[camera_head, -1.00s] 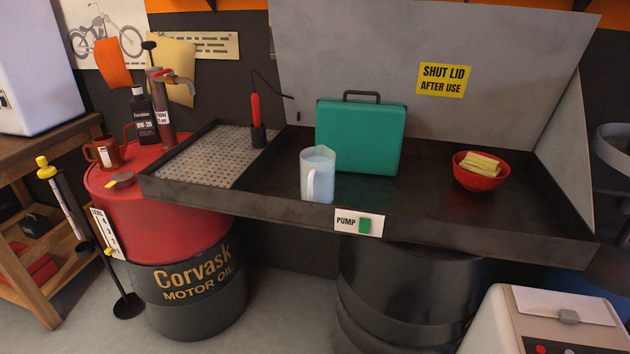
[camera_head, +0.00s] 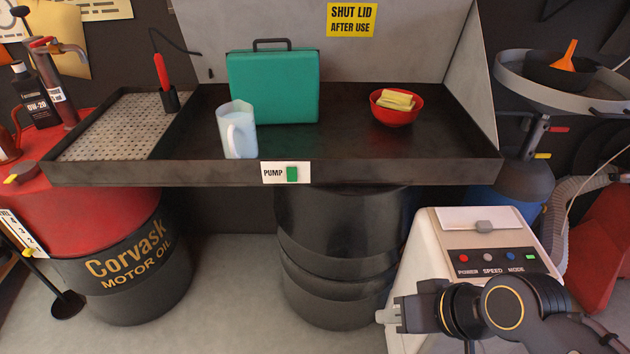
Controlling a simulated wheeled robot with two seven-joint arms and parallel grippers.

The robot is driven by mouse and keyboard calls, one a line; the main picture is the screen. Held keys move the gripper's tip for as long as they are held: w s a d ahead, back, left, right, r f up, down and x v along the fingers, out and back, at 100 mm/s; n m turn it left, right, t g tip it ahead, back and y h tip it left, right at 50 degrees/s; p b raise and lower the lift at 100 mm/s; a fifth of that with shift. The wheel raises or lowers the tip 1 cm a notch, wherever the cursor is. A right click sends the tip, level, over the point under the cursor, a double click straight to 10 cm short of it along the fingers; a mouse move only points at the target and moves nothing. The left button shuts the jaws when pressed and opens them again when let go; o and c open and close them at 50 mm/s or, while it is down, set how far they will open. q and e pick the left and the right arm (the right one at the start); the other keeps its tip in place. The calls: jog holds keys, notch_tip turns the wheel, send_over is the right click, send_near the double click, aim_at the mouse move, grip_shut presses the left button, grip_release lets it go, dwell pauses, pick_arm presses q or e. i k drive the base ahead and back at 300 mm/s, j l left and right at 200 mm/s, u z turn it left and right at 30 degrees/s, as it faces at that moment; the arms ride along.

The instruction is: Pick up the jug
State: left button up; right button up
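The jug (camera_head: 237,131) is pale, translucent blue-white, with a handle facing the front. It stands upright in the black parts-washer tray (camera_head: 340,170), near the front rim and in front of the green case. My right gripper (camera_head: 386,316) is at the lower right, in front of the white machine, pointing left. It is well below and to the right of the jug, apart from it. Its fingers are small and seen from the side, so I cannot tell whether they are open. My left gripper is out of view.
The green case (camera_head: 274,88) stands right behind the jug. A red bowl (camera_head: 396,107) with yellow sponges is to the right. The raised tray front bears a PUMP sign (camera_head: 285,172). A white control machine (camera_head: 477,240) stands at lower right. Tray floor between jug and bowl is clear.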

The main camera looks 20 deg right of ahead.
aim_at(235, 119)
jog(key=z, duration=2.75)
jog(key=u, duration=2.75)
jog(key=j+z, duration=0.1)
jog(key=z, duration=0.35)
jog(key=i+j+z, duration=0.1)
jog(key=z, duration=0.3)
jog(key=j+z, duration=0.15)
jog(key=z, duration=0.3)
jog(key=j+z, duration=0.1)
jog(key=z, duration=0.35)
jog(key=j+z, duration=0.25)
jog(key=j, duration=0.15)
jog(key=k+j+z, duration=0.2)
jog(key=j, duration=0.2)
jog(key=k+j+z, duration=0.1)
jog(key=j+z, duration=0.15)
jog(key=j, duration=0.15)
jog(key=k+j+z, duration=0.25)
jog(key=j, duration=0.15)
jog(key=i, duration=0.1)
